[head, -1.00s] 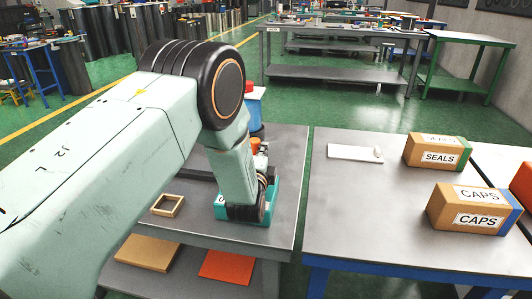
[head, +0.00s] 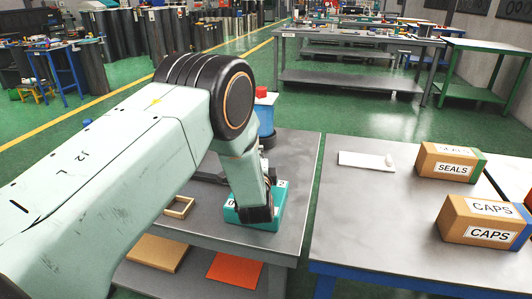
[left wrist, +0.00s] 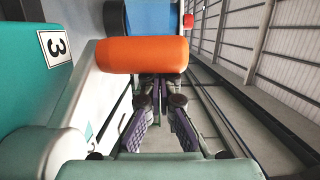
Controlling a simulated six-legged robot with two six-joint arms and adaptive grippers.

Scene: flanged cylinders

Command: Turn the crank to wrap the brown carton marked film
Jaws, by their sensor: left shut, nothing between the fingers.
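A teal box (head: 276,210) with number labels sits on the near left table; in the left wrist view a teal face (left wrist: 25,65) bears a "3". An orange cylinder (left wrist: 140,54), which looks like a crank grip, lies across the left wrist view. My left gripper (left wrist: 161,90) is shut and empty just below it in that picture; I cannot tell whether they touch. In the head view my left forearm hides the gripper and the grip. No carton marked film shows. My right gripper is not in view.
Cartons marked SEALS (head: 446,164) and CAPS (head: 478,222) stand on the right table beside a white plate (head: 366,161). A small wooden frame (head: 179,207) lies left of the teal box. A blue cylinder (head: 266,119) with a red top stands behind. The right table's front is clear.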

